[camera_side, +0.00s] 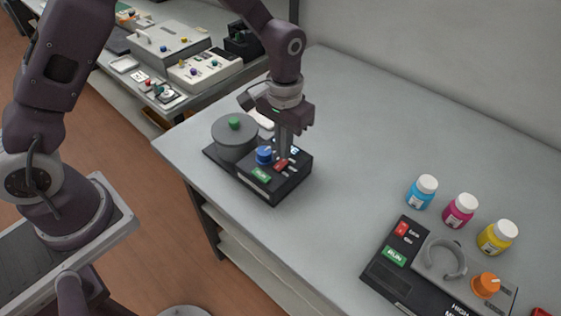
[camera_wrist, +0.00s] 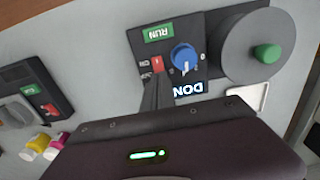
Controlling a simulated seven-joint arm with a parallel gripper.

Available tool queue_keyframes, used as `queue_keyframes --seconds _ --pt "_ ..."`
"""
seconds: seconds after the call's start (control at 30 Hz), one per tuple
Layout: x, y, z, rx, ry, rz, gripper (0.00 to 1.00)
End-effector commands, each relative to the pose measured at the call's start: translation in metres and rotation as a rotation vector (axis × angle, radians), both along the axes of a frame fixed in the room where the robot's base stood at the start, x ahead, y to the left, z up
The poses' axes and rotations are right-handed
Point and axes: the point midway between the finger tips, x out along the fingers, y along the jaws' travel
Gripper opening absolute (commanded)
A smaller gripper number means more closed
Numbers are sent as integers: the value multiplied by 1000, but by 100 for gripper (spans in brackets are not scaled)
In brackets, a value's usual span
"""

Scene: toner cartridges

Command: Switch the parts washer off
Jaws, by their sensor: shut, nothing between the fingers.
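A black machine (camera_side: 272,195) with a grey round lidded drum (camera_side: 236,139) stands near the table's left edge; I take it for the parts washer. Its panel has a blue knob (camera_wrist: 185,58), a green RUN panel (camera_wrist: 158,32), a display with pale characters (camera_wrist: 189,88) and a red power switch (camera_wrist: 157,63). The red switch also shows in the side view (camera_side: 281,164). My gripper (camera_side: 284,157) is shut and empty, pointing down with its tips at the red switch. I cannot tell whether they touch it; the tips partly cover the switch surroundings.
A second black machine (camera_side: 385,280) with a red switch, RUN panel and orange knob stands at the front right. The middle of the table is clear. Other devices (camera_side: 170,45) stand on a bench behind.

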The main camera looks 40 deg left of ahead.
Motion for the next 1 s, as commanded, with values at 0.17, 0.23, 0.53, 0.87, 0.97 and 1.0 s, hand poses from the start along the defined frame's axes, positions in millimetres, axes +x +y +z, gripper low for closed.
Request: queue_keyframes --seconds 0.17,0.23,0.53,0.87,0.97,1.0 --pt "0 0 -3 0 1 0 0" --pt "0 0 -4 0 1 0 0" --pt "0 0 -9 0 1 0 0" --pt "0 0 -13 0 0 0 0" --pt "0 0 -15 0 1 0 0" --pt "0 0 -15 0 1 0 0"
